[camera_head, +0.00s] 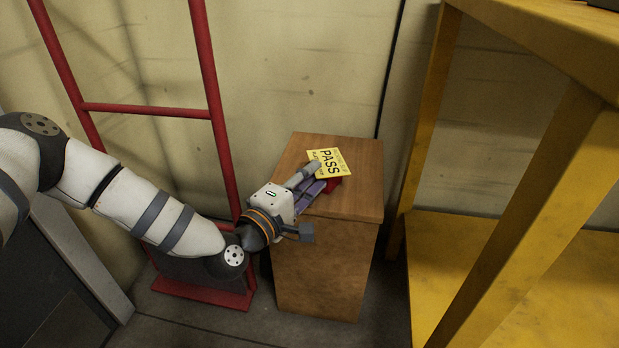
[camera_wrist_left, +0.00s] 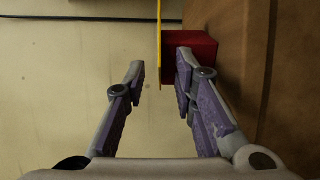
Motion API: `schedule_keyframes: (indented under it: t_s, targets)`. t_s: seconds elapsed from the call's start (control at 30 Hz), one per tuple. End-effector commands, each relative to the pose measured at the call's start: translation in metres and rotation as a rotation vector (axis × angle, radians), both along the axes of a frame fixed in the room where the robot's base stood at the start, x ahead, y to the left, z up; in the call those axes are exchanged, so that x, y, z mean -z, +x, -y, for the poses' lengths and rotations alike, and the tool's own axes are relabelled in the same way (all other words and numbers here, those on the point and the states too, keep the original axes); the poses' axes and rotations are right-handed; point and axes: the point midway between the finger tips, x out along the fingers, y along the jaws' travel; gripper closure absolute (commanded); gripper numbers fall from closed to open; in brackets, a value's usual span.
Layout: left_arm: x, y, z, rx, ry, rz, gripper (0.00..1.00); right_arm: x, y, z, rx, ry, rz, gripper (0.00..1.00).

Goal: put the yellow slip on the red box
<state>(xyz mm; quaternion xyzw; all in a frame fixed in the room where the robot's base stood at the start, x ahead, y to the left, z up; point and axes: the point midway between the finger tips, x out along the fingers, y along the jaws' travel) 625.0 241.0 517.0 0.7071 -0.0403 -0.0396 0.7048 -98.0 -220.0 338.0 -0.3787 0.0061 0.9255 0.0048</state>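The yellow slip (camera_head: 328,164), printed PASS, lies flat at the red box (camera_head: 333,185) on top of the wooden cabinet. In the left wrist view the slip (camera_wrist_left: 160,45) shows edge-on along the upper face of the red box (camera_wrist_left: 192,46), seemingly touching it. The slip sticks out past the box toward my gripper. My left gripper (camera_head: 316,177) is at the near side of the box. Its fingers (camera_wrist_left: 161,57) are apart, one on each side of the slip's edge, touching neither face. Part of the box is hidden by the slip and a finger. My right gripper is out of view.
The wooden cabinet (camera_head: 325,265) stands against a pale wall. A red metal frame (camera_head: 150,108) stands left of it, behind my left arm. A yellow bench (camera_head: 545,275) with a thick leg stands close on the right. The cabinet top's front right is bare.

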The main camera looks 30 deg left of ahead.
Motion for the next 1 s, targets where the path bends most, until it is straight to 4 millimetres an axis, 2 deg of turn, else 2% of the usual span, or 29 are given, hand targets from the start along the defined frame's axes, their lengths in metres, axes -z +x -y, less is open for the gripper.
schedule_keyframes:
  t_s: [0.07,0.3,0.5,0.67,1.0]
  targets:
    - [-0.005,-0.006,-0.001,-0.001,0.0,0.001,0.75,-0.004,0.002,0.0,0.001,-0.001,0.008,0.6]
    - [-0.007,-0.07,-0.008,-0.001,-0.002,0.0,0.75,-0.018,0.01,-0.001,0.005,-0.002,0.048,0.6]
    - [-0.005,-0.109,-0.013,-0.001,0.0,0.001,0.75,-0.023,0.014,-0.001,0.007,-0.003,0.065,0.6]
    - [-0.004,-0.12,-0.013,0.0,0.0,0.002,0.75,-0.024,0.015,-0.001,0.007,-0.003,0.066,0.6]
    - [-0.003,-0.119,-0.014,0.0,0.0,0.001,0.75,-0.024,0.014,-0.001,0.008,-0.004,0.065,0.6]
